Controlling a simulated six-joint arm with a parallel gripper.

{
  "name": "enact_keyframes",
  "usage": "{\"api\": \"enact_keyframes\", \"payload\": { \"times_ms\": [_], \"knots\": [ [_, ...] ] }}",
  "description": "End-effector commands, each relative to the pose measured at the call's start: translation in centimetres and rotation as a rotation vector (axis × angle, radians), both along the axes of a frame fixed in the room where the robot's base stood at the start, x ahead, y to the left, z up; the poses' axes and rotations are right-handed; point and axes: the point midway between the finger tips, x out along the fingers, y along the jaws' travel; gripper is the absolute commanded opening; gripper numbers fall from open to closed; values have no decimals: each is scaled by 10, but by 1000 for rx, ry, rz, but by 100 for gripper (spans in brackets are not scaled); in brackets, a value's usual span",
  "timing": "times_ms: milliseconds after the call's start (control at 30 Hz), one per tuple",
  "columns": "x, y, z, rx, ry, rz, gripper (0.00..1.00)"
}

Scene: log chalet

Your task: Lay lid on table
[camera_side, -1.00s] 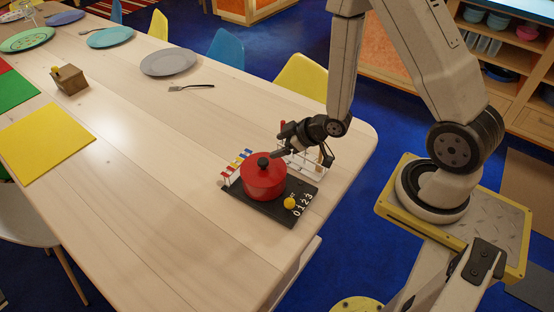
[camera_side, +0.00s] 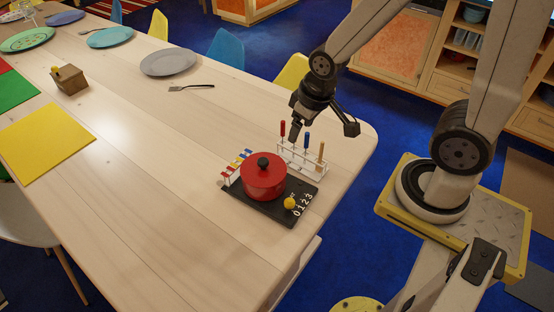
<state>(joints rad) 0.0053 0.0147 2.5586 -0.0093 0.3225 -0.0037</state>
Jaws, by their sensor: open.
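The red lid (camera_side: 263,165) with its black knob sits on the red pot (camera_side: 264,184). The pot stands on a black board (camera_side: 285,208) with white numbers and a yellow knob, near the right end of the wooden table (camera_side: 150,165). My gripper (camera_side: 322,134) is open and empty. It hangs above and behind the white rack, to the upper right of the pot, apart from the lid.
A white rack (camera_side: 303,160) behind the pot holds upright tools with red, blue and wooden handles. A small rack (camera_side: 232,171) with coloured pieces stands left of the pot. A fork (camera_side: 191,87), plates (camera_side: 168,62) and a wooden box (camera_side: 69,79) lie farther off. The table's middle is clear.

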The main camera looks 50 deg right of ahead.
Motion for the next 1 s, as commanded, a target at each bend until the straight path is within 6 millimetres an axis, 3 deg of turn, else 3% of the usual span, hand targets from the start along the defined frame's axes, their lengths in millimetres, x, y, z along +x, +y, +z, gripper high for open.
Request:
{"api": "enact_keyframes", "payload": {
  "times_ms": [133, 200, 667, 867, 1000],
  "knots": [
    [-4, 2, 3, 7, 16, -8, 79],
    [-4, 2, 3, 7, 17, -8, 86],
    [-1, 1, 1, 19, 25, -42, 86],
    [12, -1, -7, 79, 78, -216, 86],
    [27, -3, -18, 152, 144, -432, 86]
  ]
}}
